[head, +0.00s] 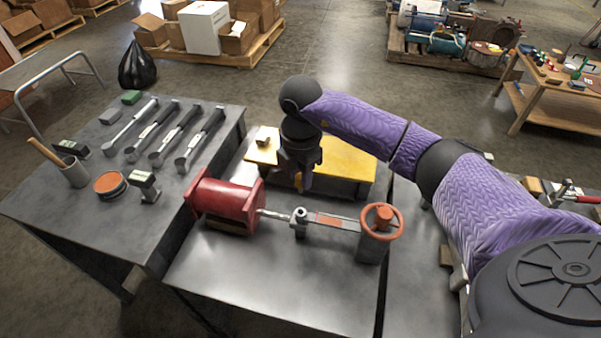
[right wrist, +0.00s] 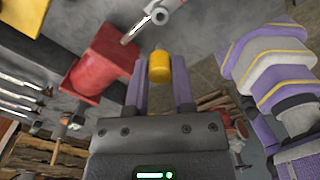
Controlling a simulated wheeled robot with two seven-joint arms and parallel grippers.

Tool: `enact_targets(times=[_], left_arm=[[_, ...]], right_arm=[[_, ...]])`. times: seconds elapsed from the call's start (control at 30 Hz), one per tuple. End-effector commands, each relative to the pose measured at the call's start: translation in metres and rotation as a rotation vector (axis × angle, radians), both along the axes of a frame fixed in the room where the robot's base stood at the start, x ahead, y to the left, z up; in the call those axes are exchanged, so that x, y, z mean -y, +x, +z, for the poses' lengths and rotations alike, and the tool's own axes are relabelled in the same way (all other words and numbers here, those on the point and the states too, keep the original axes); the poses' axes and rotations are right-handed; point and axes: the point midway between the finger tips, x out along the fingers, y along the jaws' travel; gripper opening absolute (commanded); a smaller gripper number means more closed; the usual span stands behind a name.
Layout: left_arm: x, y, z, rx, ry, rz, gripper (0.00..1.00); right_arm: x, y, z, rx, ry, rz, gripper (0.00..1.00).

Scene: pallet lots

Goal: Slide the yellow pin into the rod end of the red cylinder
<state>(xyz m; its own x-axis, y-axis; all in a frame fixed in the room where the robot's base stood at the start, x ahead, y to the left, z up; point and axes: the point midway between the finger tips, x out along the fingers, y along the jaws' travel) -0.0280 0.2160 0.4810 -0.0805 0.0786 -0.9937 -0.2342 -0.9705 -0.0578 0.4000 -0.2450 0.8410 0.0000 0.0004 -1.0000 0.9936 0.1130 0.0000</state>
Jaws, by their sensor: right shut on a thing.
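The red cylinder (head: 222,200) lies on the middle steel bench, its rod pointing right. It also shows in the right wrist view (right wrist: 105,62). The rod end (head: 299,214), a grey eye, is at the tip of the rod, and it shows near the top of the right wrist view (right wrist: 158,16). My right gripper (head: 298,182) points down above and slightly behind the rod end. It is shut on the yellow pin (right wrist: 159,68), whose rounded top shows between the fingers. The pin is apart from the eye. My left gripper is not in view.
A grey stand with an orange handwheel (head: 381,219) is right of the rod end, joined by a bar with a red strip (head: 330,221). A yellow platform (head: 347,166) is behind my gripper. The left bench (head: 95,225) holds several tools. The bench front is clear.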

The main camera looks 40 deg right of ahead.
Motion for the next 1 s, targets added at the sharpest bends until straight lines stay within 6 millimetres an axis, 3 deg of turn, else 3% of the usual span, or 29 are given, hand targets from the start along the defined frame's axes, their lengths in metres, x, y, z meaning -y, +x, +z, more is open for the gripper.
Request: enact_targets(times=[0.33,0.73,1.0], left_arm=[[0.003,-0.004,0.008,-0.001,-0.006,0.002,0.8],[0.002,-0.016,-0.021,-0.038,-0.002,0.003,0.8],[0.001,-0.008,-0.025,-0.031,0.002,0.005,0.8]], right_arm=[[0.001,0.0,0.003,-0.001,0.001,0.003,0.0],[0.001,0.0,-0.051,-0.004,0.001,0.005,0.0],[0.0,0.0,-0.058,0.0,0.001,0.005,0.0]])
